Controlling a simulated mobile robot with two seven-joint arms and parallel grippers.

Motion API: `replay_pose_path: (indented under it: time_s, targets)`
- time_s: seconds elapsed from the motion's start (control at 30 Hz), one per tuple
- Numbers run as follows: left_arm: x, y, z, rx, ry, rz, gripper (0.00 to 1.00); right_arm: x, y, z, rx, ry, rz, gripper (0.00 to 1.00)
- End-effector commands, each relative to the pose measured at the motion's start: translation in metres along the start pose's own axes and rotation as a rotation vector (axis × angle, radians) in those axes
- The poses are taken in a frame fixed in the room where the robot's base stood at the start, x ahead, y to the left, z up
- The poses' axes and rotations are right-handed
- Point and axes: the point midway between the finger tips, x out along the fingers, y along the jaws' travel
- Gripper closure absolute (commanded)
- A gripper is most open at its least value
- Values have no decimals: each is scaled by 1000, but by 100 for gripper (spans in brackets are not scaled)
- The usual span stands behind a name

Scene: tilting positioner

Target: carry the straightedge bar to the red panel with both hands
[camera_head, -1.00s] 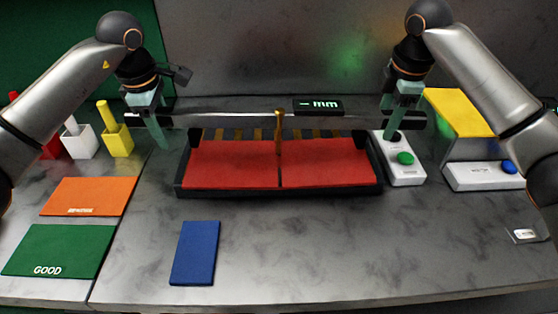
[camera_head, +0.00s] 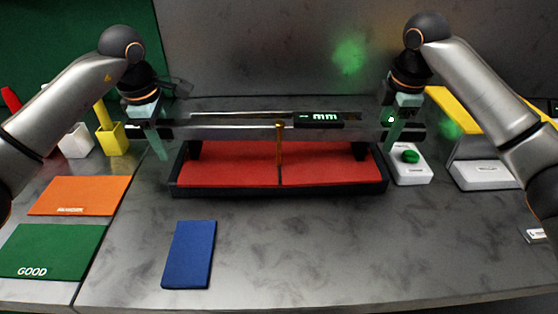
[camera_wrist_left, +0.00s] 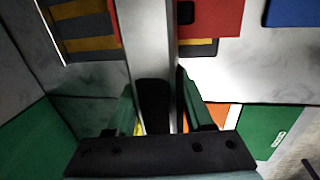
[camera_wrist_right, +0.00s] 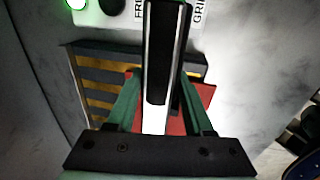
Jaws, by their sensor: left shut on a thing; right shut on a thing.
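The long grey straightedge bar (camera_head: 225,133) runs level, left to right, over the back part of the red panel (camera_head: 225,172). The panel is in two halves in a dark tray. My left gripper (camera_head: 160,140) is shut on the bar's left end; in the left wrist view, the bar (camera_wrist_left: 148,45) passes between its green fingers. My right gripper (camera_head: 394,128) is shut on the right end; in the right wrist view, the bar (camera_wrist_right: 165,50) lies between the fingers. A dark "mm" display (camera_head: 318,120) shows at the bar. Whether the bar touches the panel is unclear.
A brass post (camera_head: 279,150) stands at the panel's centre. A button box (camera_head: 411,165) sits right of the tray; a white box (camera_head: 484,175) stands beyond it. A blue plate (camera_head: 189,254), orange mat (camera_head: 77,195) and green mat (camera_head: 50,251) lie in front and left.

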Motion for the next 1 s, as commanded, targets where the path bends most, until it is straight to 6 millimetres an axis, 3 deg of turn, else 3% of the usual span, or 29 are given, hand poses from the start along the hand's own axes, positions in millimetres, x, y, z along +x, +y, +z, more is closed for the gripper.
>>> replay_pose_path:
  time_s: [0.03,0.07,0.3,0.67,1.0]
  targets:
    - [0,1,0,-2,-2,8,100,0,1,0,2,2,9,100]
    - [4,-1,-1,-2,1,0,47,4,-1,1,2,-1,0,47]
    - [2,0,0,-1,1,0,20,2,0,0,1,-1,0,20]
    - [-4,0,0,0,-1,2,18,2,0,0,0,0,0,18]
    - [-70,1,0,-1,0,5,18,2,0,0,0,0,0,18]
